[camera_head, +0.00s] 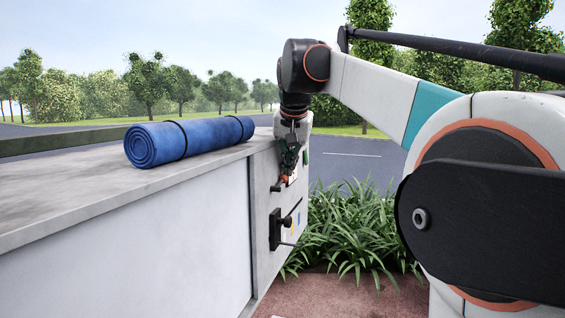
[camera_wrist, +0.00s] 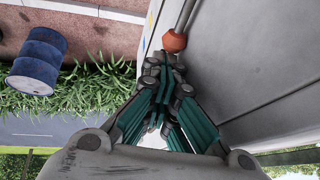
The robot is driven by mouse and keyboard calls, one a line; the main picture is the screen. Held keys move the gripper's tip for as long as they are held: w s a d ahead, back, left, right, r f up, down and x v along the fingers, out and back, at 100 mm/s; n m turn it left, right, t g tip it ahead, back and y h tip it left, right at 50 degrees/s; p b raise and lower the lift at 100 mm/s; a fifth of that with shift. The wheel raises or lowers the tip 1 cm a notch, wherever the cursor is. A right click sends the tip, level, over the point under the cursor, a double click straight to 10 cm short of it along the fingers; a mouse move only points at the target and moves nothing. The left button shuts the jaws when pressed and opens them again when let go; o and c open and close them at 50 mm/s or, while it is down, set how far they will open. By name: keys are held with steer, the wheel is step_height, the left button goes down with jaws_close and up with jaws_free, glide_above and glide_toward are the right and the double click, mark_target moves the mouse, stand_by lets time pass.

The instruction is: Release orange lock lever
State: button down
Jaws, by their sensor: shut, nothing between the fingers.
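The orange lock lever shows in the wrist view as an orange knob (camera_wrist: 174,41) on the end of a grey rod, close to the grey cabinet wall. In the head view it is a small orange piece (camera_head: 283,178) on the cabinet's end face, partly hidden by the fingers. My gripper (camera_wrist: 164,66) is shut and empty, its fingertips right beside the knob. I cannot tell whether they touch it. In the head view my gripper (camera_head: 287,166) points down along the end face.
A black latch handle (camera_head: 282,222) sticks out lower on the end face of the grey cabinet (camera_head: 180,240). A rolled blue mat (camera_head: 190,138) lies on its top. Grass plants (camera_head: 350,225) stand to the right. A blue barrel (camera_wrist: 38,62) shows in the wrist view.

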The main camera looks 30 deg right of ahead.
stand_by(0.3)
step_height(320, 180, up, 14)
steer(key=s+d+p, duration=0.2)
steer(key=shift+f, duration=0.15)
stand_by(0.4)
stand_by(0.4)
